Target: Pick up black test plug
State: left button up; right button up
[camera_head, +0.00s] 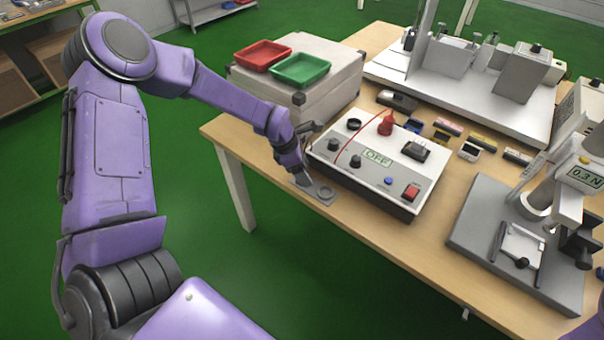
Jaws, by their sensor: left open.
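My left gripper (309,152) is low at the left end of a white tester box (395,177), above a small grey metal plate with a ring (322,191) at the table's front edge. Its jaws are open, one dark finger showing beside the box. I cannot clearly single out the black test plug; the gripper may hide it. A red plug (386,124) with a red lead stands upright on the box, whose display reads OFF. Round black parts (354,124) also sit on its top. My right gripper is not in view.
A grey case (325,90) behind the gripper carries a red tray (263,55) and a green tray (301,70). A force test stand (480,250) is at right. Several small parts lie behind the box on the wooden table (350,220).

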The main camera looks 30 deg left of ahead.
pick_arm(q)
jog(key=c, duration=1.2)
jog(key=shift+o, duration=0.2)
jog(key=shift+r, duration=0.15)
